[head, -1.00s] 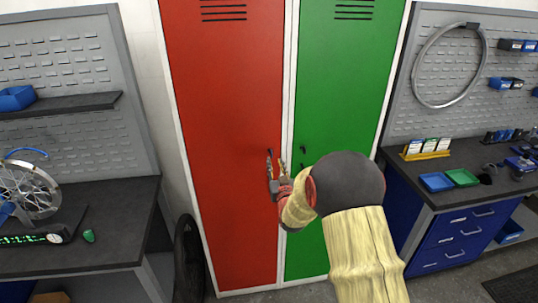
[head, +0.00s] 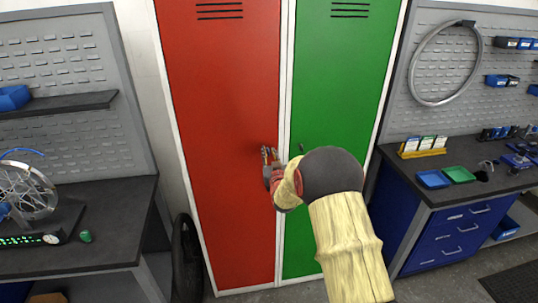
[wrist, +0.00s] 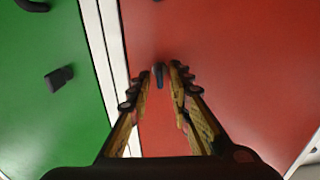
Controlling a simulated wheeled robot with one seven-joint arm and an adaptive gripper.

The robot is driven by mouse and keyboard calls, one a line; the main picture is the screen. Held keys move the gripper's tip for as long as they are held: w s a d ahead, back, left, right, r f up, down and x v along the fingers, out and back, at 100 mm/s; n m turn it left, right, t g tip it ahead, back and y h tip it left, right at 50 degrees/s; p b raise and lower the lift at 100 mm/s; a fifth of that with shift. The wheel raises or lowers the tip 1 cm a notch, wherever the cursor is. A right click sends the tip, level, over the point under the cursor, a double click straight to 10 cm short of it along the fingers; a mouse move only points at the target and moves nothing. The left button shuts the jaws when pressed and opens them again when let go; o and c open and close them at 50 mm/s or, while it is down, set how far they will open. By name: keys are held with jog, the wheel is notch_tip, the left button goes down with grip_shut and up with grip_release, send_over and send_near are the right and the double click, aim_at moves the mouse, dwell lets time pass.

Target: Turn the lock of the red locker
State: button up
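The red locker (head: 225,110) is a tall shut door with slots at the top. Its small dark lock (wrist: 159,75) shows in the wrist view against the red door, between my fingertips. In the head view my gripper hides the lock. My gripper (head: 269,153) is at the right side of the red door, about mid-height. It also shows in the wrist view (wrist: 162,70), its two fingers apart on either side of the lock. A small gap seems to remain beside the lock; contact is unclear.
The green locker (head: 337,80) stands right beside the red one, with its own dark lock (wrist: 59,77). Workbenches stand left (head: 70,225) and right (head: 430,185). A dark tyre (head: 187,258) leans at the lower left of the lockers.

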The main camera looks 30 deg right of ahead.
grip_shut()
jog(key=shift+f+m+b, duration=0.1)
jog(key=shift+m+b, duration=0.2)
jog(key=shift+b, duration=0.25)
jog(key=shift+s+d+f+m+b, duration=0.1)
jog(key=shift+m+b, duration=2.25)
jog(key=shift+m, duration=0.5)
jog(key=shift+w+d+f+m+b, duration=0.1)
jog(key=shift+d+m+b, duration=0.05)
jog(key=shift+m+b, duration=2.5)
jog(key=shift+s+d+f+m+b, duration=0.1)
jog(key=shift+m+b, duration=1.95)
jog(key=shift+m, duration=1.05)
jog(key=shift+o, duration=1)
grip_release()
